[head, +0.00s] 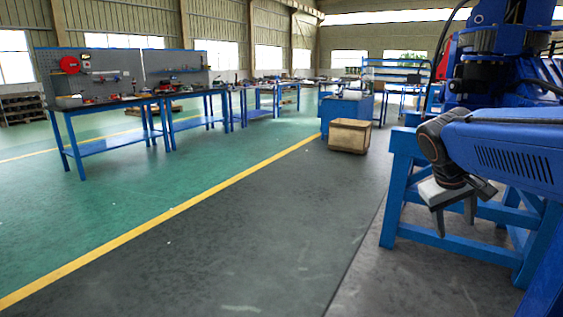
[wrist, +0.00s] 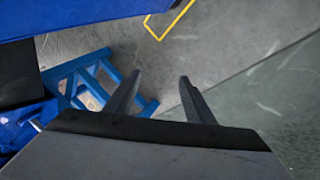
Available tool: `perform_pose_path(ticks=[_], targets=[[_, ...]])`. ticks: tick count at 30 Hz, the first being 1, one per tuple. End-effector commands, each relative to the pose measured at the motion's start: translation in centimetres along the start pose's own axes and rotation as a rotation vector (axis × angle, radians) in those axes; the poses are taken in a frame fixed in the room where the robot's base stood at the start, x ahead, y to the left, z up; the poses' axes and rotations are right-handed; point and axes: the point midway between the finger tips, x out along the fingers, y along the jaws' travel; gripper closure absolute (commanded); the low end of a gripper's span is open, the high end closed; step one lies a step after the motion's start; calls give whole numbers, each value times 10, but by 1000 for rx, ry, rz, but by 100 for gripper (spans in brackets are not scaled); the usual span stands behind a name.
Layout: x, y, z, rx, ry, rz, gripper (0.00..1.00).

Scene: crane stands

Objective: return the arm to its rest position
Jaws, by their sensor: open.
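My gripper (head: 455,219) hangs at the end of my blue arm on the right side of the head view. Its two fingers point down and stand apart with nothing between them. In the wrist view the gripper (wrist: 158,95) also shows open, with bare grey floor and part of a blue frame beyond the fingers. In the head view the gripper is in front of the blue stand (head: 402,190), and I cannot tell how close it is to it.
A wooden crate (head: 349,136) stands on the floor in mid-view, with a blue cabinet (head: 340,112) behind it. Blue workbenches (head: 110,103) line the left. The grey floor (head: 250,225) between the yellow line and the stand is clear. The blue stand bears machinery (head: 490,70) at right.

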Motion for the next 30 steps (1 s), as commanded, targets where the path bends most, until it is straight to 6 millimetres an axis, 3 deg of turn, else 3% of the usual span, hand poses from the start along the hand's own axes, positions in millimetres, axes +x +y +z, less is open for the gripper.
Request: perform_pose_path(ticks=[1,9,18,24,30], targets=[[-1,-11,16,7,14,-30,51],[2,-75,90,55,86,-202,51],[14,-139,160,116,158,-368,51],[19,-159,179,138,181,-421,51],[20,-162,182,141,183,-429,51]])
